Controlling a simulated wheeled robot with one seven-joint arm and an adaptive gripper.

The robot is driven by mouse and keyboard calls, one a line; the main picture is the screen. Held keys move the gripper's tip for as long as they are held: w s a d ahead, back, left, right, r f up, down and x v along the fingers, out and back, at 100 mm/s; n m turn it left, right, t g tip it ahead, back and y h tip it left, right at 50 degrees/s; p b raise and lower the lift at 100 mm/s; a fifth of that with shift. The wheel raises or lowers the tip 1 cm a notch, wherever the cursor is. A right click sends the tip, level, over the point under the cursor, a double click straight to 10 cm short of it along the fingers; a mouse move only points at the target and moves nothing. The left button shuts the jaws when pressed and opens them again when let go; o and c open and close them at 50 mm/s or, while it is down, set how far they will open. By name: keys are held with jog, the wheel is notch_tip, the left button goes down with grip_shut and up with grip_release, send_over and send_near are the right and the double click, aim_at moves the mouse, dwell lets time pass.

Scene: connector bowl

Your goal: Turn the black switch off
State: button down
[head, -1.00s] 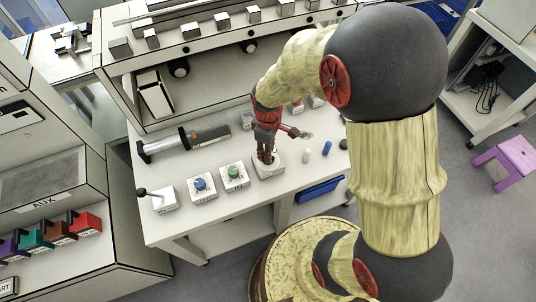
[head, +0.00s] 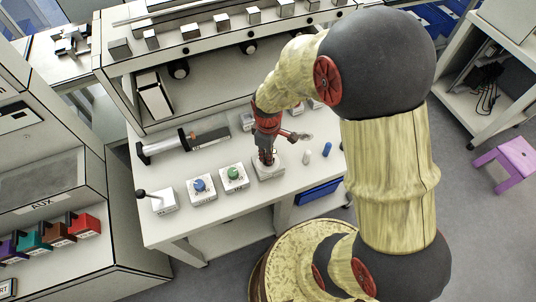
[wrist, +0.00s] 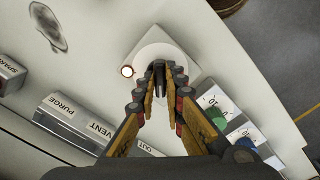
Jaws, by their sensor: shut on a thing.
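My gripper (head: 266,158) points down over a white switch box (head: 268,172) near the front of the bench. In the wrist view, my gripper (wrist: 163,70) has its fingertips close together on a dark switch lever (wrist: 159,86) standing on a round pale base. The fingers hide part of the lever, so its exact tilt is hard to tell. Another box with a black-knobbed lever (head: 141,193) stands at the bench's left end, apart from my gripper.
Boxes with a blue knob (head: 200,184) and a green knob (head: 234,173) stand left of my gripper. Small blue (head: 327,149) and white (head: 306,157) pegs stand to the right. A raised shelf (head: 200,95) spans the back.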

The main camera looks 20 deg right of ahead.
jog(key=shift+m, duration=0.3)
jog(key=m+p, duration=0.2)
jog(key=m, duration=0.1)
jog(key=shift+m+p, duration=0.85)
jog(key=shift+m, duration=1.65)
jog(key=c, duration=1.9)
grip_release()
notch_tip(320, 180, up, 12)
